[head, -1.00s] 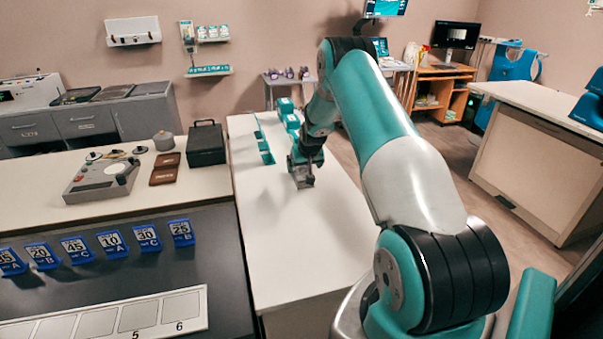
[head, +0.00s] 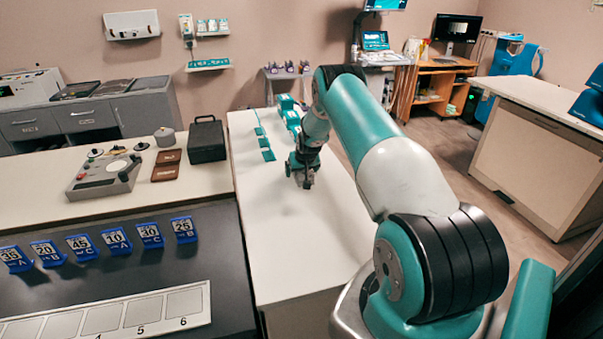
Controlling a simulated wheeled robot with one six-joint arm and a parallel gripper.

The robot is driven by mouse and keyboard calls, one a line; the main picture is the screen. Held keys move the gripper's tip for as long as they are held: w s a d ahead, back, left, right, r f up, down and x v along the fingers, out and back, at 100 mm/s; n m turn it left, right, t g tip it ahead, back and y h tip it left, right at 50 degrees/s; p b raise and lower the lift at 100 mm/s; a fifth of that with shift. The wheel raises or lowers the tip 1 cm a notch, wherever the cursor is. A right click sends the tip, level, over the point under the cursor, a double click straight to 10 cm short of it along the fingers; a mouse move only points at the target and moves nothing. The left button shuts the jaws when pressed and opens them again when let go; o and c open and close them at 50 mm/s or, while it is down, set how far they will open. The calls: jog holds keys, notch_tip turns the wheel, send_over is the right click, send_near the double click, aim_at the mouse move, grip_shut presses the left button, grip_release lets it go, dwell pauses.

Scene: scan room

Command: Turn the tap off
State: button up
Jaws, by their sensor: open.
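I cannot make out a tap in the head view. My gripper (head: 303,181) is at the end of my teal and grey arm, low over the white worktop (head: 300,235) in the middle. It points down and is open, with nothing seen between its fingers. Whether the fingertips touch the worktop is too small to tell.
Small teal pieces (head: 265,143) lie on the worktop left of my gripper. A black case (head: 207,141) and a grey device (head: 104,175) stand on the left counter. Blue number markers (head: 116,241) stand on the dark bench. The worktop's near part is clear.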

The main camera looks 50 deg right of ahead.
jog(key=shift+f, duration=0.15)
jog(key=c, duration=1.1)
